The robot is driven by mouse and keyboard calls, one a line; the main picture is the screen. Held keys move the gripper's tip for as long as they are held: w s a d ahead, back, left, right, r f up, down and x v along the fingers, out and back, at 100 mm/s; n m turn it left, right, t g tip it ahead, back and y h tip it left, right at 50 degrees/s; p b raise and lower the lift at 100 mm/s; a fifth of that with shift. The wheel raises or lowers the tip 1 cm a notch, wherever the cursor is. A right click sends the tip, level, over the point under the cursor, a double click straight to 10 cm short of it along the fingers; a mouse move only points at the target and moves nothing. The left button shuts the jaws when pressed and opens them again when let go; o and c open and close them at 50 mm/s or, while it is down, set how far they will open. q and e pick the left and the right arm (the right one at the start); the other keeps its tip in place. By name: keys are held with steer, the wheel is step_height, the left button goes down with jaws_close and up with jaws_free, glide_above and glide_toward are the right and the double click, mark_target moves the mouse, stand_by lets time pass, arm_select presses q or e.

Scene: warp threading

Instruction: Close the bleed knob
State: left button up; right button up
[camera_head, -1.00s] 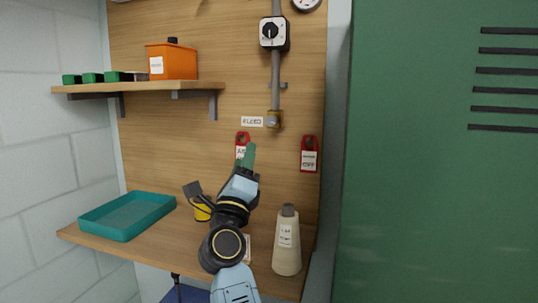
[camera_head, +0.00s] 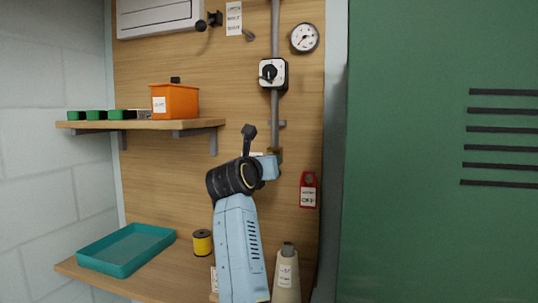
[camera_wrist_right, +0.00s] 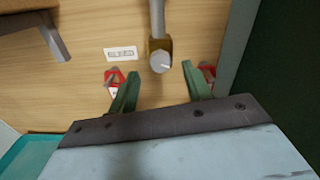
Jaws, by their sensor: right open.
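The bleed knob (camera_wrist_right: 161,62) is a small round grey knob with a pale mark on its face, set on a brass fitting (camera_wrist_right: 158,46) at the lower end of a vertical grey pipe. In the head view, my right gripper and wrist hide the knob; only a bit of the brass fitting (camera_head: 276,153) shows. My right gripper (camera_wrist_right: 160,82) is open, with its green fingers pointing at the wall. In the wrist view, the knob appears between and slightly beyond the fingertips, with no visible contact. My left gripper is not in view.
A white label (camera_wrist_right: 121,53) is left of the knob. A red tag (camera_head: 309,190) hangs at right. A rotary switch (camera_head: 272,73) and gauge (camera_head: 304,38) are above. A cone (camera_head: 286,275), yellow spool (camera_head: 202,243) and teal tray (camera_head: 125,250) stand on the shelf below. A green cabinet (camera_head: 430,220) bounds the right.

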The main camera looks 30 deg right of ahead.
steer(key=shift+p+x, duration=0.4)
steer(key=shift+x, duration=1.75)
steer(key=c, duration=1)
